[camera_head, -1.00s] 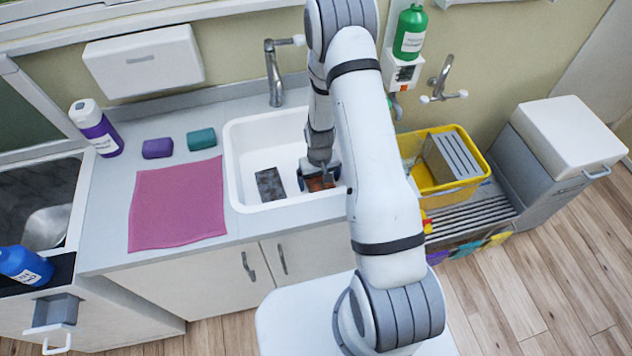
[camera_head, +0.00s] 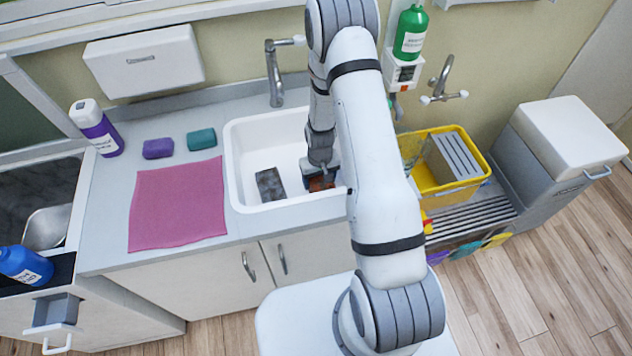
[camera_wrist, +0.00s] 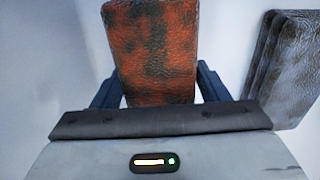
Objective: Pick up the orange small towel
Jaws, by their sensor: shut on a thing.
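The orange small towel (camera_wrist: 152,50), blotched with dark stains, is between the two fingers of my gripper (camera_wrist: 155,90) in the wrist view. The fingers press on its two sides. In the head view the towel (camera_head: 318,184) shows in part inside the white sink (camera_head: 236,165), at its right side, with my gripper (camera_head: 322,170) over it. My arm hides some of the towel and the sink's right end. I cannot tell whether the towel touches the sink floor.
A dark grey stained folded towel (camera_head: 270,185) lies in the sink to the left; it also shows in the wrist view (camera_wrist: 288,65). The tap (camera_head: 274,75) stands behind the sink. A pink cloth (camera_head: 177,205), purple block (camera_head: 158,148) and teal block (camera_head: 201,139) lie on the counter.

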